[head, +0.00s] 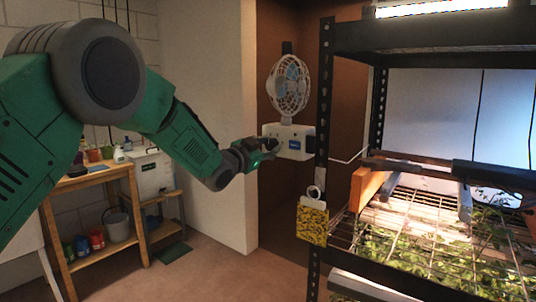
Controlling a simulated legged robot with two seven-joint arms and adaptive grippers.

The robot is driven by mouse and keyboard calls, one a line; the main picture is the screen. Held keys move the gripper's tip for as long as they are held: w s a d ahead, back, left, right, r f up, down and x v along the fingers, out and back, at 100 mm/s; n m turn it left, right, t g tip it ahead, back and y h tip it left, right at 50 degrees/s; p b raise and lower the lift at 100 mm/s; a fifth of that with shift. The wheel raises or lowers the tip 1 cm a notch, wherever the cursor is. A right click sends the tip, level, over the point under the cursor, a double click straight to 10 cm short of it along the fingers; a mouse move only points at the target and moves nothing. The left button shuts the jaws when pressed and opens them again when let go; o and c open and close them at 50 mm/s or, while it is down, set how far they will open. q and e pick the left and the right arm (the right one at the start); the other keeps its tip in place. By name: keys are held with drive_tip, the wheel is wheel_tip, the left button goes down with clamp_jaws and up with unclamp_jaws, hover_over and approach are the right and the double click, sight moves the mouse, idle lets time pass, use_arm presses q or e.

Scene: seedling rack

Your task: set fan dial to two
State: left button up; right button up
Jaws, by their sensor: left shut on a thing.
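The white fan (288,88) has a round wire cage and sits on a white box-shaped base (299,143) with a small dark label. It stands beside the black rack post, in front of a brown wall. My left arm reaches in from the left, and my left gripper (272,146) is at the front of the fan base. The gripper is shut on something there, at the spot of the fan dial. The dial itself and its marks are hidden behind the fingers, so its setting cannot be read. My right gripper is not in view.
The black rack (323,110) with wire shelves and seedlings fills the right side. A yellow patterned card (313,223) hangs on its post. A white wall (232,90) edge stands behind my arm. A wooden bench (95,178) with pots is at the left.

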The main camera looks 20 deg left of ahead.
use_arm(q)
drive_tip(key=m+b, duration=0.1)
drive_tip(key=m, duration=0.1)
drive_tip(key=f+m+b, duration=0.1)
drive_tip(key=shift+f+m, duration=0.15)
drive_tip(key=shift+m, duration=0.25)
drive_tip(key=shift+m+b, duration=0.75)
drive_tip(key=shift+m, duration=0.45)
drive_tip(key=shift+r, duration=0.2)
drive_tip(key=o, duration=1.1)
drive_tip(key=shift+o, duration=0.2)
drive_tip(key=shift+w, duration=0.3)
drive_tip(key=shift+s+r+h, duration=0.2)
drive_tip(key=shift+s+h, duration=0.1)
drive_tip(key=shift+s+a, duration=0.2)
drive_tip(key=shift+s, duration=0.1)
drive_tip(key=v, duration=1)
drive_tip(key=shift+s+a+f, duration=0.15)
drive_tip(key=shift+s+f, duration=0.05)
drive_tip(key=shift+s, duration=0.15)
